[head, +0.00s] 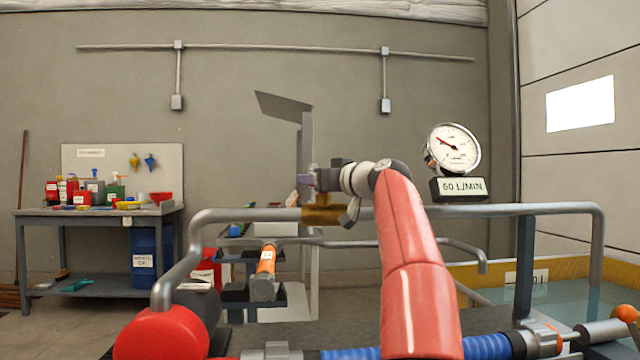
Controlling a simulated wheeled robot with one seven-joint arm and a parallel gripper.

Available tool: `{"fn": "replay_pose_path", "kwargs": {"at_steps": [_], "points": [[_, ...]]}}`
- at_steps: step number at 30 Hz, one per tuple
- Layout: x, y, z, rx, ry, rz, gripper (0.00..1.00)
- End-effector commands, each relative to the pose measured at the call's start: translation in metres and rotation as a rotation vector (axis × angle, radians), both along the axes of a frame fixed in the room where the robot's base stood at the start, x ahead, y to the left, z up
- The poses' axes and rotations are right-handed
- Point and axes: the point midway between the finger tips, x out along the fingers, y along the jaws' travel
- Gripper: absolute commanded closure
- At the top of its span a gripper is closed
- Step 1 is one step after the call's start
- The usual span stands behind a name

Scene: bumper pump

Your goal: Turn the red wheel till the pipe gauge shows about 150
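The round white gauge (453,149) stands above the pipe (470,210), right of my arm. Its red needle points to the upper left; the dial numbers are too small to read. A plate under it (458,189) appears to read 60 L/MIN. My red arm reaches up and its wrist turns left. My gripper (312,181) is at the brass valve fitting (322,213) on the pipe, with a purple part at its tip. I cannot make out the red wheel clearly there, nor whether the fingers touch or hold anything.
A red pump body (162,335) and blue hose (487,347) lie low in front. A workbench (95,212) with bottles stands at the left. An orange-handled part (266,262) hangs below the pipe. A water basin (565,270) is at the right.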

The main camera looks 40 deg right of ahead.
Motion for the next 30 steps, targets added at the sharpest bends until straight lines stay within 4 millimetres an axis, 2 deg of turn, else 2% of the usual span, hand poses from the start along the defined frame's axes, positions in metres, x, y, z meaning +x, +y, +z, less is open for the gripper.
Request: {"fn": "replay_pose_path", "kwargs": {"at_steps": [12,29,30], "points": [[0.0003,0.0026,0.0010,0.001,0.002,0.194,0.65],[0.0003,0.0041,-0.0002,0.000,0.002,0.222,0.65],[0.0003,0.0041,-0.0003,0.000,0.003,0.222,0.38]]}}
